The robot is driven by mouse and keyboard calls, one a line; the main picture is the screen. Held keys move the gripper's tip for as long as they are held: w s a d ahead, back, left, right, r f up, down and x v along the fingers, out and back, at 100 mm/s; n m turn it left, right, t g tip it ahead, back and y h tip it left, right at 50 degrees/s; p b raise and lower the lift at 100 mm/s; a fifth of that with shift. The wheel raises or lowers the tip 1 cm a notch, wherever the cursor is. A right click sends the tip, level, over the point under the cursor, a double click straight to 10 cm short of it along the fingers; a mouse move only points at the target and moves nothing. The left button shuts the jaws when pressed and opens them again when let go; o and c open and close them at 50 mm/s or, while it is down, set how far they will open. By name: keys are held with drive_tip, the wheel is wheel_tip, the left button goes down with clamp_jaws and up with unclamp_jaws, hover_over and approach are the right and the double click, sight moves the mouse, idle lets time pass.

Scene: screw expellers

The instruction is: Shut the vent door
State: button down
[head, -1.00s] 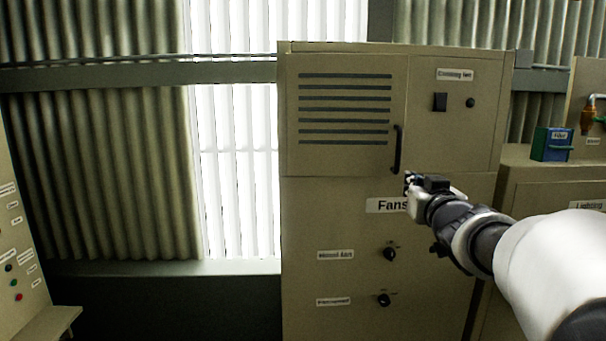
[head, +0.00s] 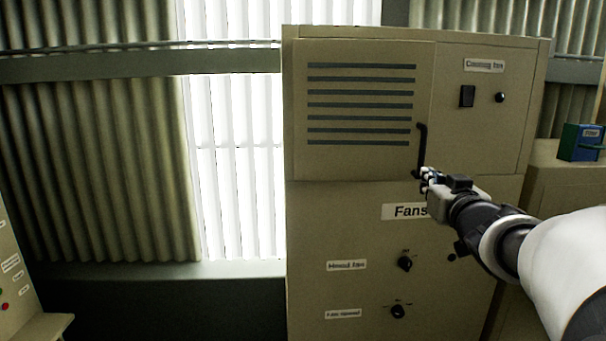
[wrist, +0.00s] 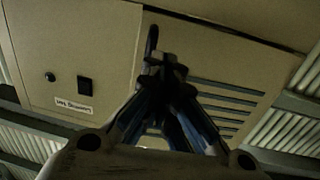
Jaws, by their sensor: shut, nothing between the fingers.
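The vent door (head: 360,157) is a beige panel with dark horizontal slats in the upper left of the fan cabinet. In the head view it looks about flush with the front. The wrist view also shows the door (wrist: 195,55), upside down, with a dark line along one edge; I cannot tell whether a small gap is there. Its black vertical handle (head: 421,148) is on the right edge. My gripper (head: 427,176) is shut and empty at the handle's lower end; touching or just in front, I cannot tell. In the wrist view my fingers (wrist: 168,66) overlap the door beside the handle (wrist: 152,42).
The cabinet face (head: 350,225) below the door carries a Fans label (head: 405,211) and two knobs. A black switch (head: 467,96) and a small knob are right of the door. A lower cabinet with a blue-green box (head: 580,143) stands to the right. Left of the cabinet are windows.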

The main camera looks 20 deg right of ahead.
drive_tip(key=w+d+p, duration=0.3)
drive_tip(key=w+d, duration=0.3)
drive_tip(key=w, duration=0.2)
drive_tip(key=shift+a, duration=0.1)
idle(0.3)
